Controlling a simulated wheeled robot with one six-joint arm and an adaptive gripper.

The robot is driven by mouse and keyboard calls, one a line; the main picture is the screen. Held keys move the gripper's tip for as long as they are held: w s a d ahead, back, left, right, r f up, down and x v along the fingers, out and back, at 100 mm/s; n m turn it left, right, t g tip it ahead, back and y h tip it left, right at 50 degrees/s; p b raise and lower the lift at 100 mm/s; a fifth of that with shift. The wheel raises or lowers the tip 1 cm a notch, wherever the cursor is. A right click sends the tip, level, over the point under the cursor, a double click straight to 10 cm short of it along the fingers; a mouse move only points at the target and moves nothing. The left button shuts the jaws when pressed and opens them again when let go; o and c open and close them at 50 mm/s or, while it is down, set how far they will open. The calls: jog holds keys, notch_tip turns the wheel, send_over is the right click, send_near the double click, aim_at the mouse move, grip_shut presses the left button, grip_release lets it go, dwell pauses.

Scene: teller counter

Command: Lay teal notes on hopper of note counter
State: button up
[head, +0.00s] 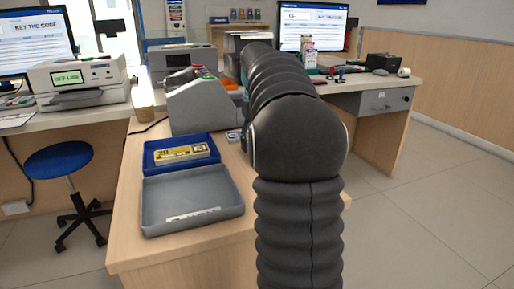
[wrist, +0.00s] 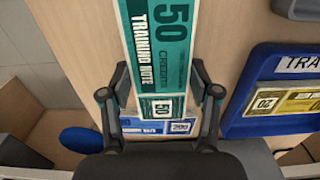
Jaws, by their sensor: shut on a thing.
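A teal 50 note bundle (wrist: 162,45) marked "TRAINING NOTE" lies lengthwise between the fingers of my gripper (wrist: 160,95) in the wrist view. The fingers close on its two long sides. How high it is above the counter I cannot tell. In the head view my arm hides the gripper and the teal notes. A grey machine with red and green buttons (head: 200,108), which looks like the note counter, stands on the counter left of my arm. Its hopper is not clearly visible.
A blue tray (head: 150,157) holds yellow notes (head: 181,152); an empty-looking grey tray (head: 190,198) lies in front of it. Blue notes (wrist: 150,126) lie below the teal ones in the wrist view. A blue stool (head: 58,160) stands left of the counter.

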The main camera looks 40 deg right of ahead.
jog(key=shift+f, duration=0.65)
jog(key=o, duration=1.3)
jog(key=shift+f, duration=0.15)
